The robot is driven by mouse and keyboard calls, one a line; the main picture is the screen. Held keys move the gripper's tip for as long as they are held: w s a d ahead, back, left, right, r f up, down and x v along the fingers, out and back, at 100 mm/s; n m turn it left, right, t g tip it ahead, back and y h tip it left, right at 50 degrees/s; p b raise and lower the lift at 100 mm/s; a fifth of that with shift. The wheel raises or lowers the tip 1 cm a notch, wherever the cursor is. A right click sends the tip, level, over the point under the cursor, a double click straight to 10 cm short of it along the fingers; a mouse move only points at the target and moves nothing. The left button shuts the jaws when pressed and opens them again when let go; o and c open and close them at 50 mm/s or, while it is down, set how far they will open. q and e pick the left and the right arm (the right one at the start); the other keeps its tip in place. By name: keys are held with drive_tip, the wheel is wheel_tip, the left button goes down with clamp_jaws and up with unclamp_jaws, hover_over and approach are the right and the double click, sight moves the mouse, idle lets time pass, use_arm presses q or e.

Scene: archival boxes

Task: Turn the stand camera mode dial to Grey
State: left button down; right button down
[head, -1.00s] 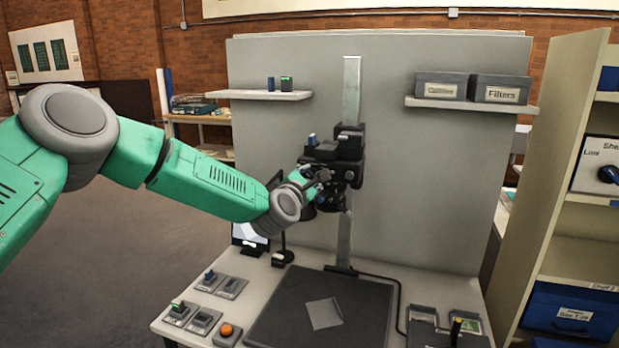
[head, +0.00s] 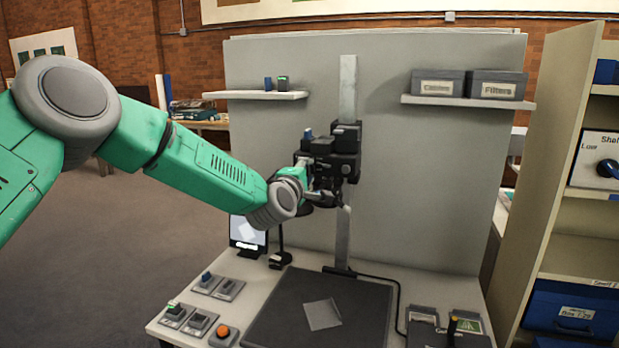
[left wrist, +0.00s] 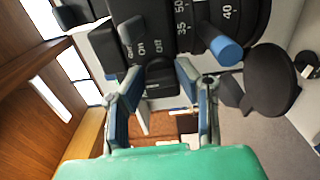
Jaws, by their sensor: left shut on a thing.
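The stand camera (head: 347,140) is a black unit on a grey upright column in the head view. My left gripper (head: 318,190) is at its lower left side. In the left wrist view my left gripper (left wrist: 161,74) has its blue-padded fingertips against a small dark part of the camera (left wrist: 161,84) and is shut on it. This part is below a dark piece lettered On and Off (left wrist: 148,40). A numbered ring (left wrist: 200,22) with a blue handle is just right of it. I cannot read Grey anywhere or tell where the mode dial points. My right gripper is out of view.
Below the camera a dark baseboard (head: 280,318) carries a paper sheet (head: 322,314). Switches and an orange button (head: 223,332) are on the table's left. A small screen (head: 246,233) stands behind them.

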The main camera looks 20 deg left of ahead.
use_arm(q)
drive_tip(key=m, duration=1)
drive_tip(key=shift+a+r, duration=0.1)
drive_tip(key=shift+a, duration=0.25)
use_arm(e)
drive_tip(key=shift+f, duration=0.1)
use_arm(q)
drive_tip(key=shift+w, duration=0.1)
drive_tip(key=c, duration=1.2)
unclamp_jaws()
drive_tip(key=shift+a, duration=0.1)
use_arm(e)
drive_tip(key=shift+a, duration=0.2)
use_arm(q)
drive_tip(key=shift+m, duration=0.3)
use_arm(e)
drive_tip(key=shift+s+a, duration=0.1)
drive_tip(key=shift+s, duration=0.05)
